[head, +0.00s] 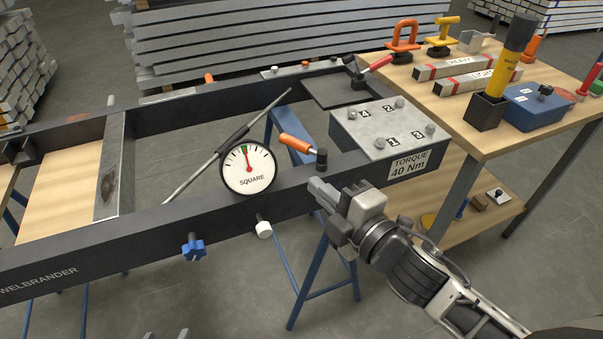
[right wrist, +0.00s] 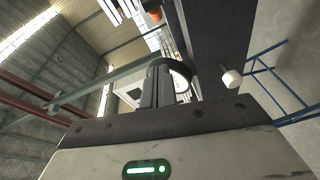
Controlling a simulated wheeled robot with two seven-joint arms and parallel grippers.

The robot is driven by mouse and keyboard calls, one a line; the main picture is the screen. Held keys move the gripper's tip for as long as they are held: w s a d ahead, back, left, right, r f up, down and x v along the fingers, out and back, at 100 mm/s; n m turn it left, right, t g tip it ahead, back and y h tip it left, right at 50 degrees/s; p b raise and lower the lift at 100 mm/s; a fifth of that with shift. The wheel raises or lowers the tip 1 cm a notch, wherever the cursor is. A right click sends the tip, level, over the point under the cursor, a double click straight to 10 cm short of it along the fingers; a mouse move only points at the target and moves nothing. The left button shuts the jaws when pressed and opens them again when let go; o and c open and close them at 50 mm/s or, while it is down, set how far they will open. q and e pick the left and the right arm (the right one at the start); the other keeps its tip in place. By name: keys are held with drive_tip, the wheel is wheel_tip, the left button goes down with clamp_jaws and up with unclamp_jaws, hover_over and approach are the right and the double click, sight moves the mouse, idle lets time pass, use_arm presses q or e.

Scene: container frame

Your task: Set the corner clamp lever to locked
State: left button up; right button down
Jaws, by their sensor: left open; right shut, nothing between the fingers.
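An orange-handled lever (head: 297,145) slants from upper left down to a black post (head: 321,158) on the front rail near the right corner plate. A second lever with a red handle (head: 376,64) stands at the far right corner on a black base (head: 358,80). I cannot tell from a marking which lever is locked. My right gripper (head: 318,190) is shut and empty, just in front of the front rail and below the orange lever's post, apart from the handle. Its closed fingers also show in the right wrist view (right wrist: 160,88). My left gripper is not in view.
A dark frame (head: 120,237) carries a SQUARE dial (head: 248,168), a rod (head: 232,140), a blue knob (head: 193,247) and a white knob (head: 264,229). A numbered bolt plate (head: 378,128) covers the near right corner. A wooden bench (head: 470,140) with tools stands at right.

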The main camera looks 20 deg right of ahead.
sight(298, 169)
drive_tip(key=shift+y, duration=0.4)
drive_tip(key=x, duration=1)
drive_tip(key=shift+w+a+f, duration=0.15)
drive_tip(key=shift+w+f, duration=0.05)
drive_tip(key=shift+w, duration=0.1)
drive_tip(key=shift+w+d+f, duration=0.15)
drive_tip(key=shift+w+d, duration=0.1)
drive_tip(key=shift+d, duration=0.3)
drive_tip(key=shift+w+d+f, duration=0.15)
drive_tip(key=shift+w+d, duration=0.1)
drive_tip(key=shift+d, duration=0.35)
drive_tip(key=shift+w+d+f, duration=0.1)
drive_tip(key=shift+w+d, duration=0.25)
drive_tip(key=shift+d, duration=0.15)
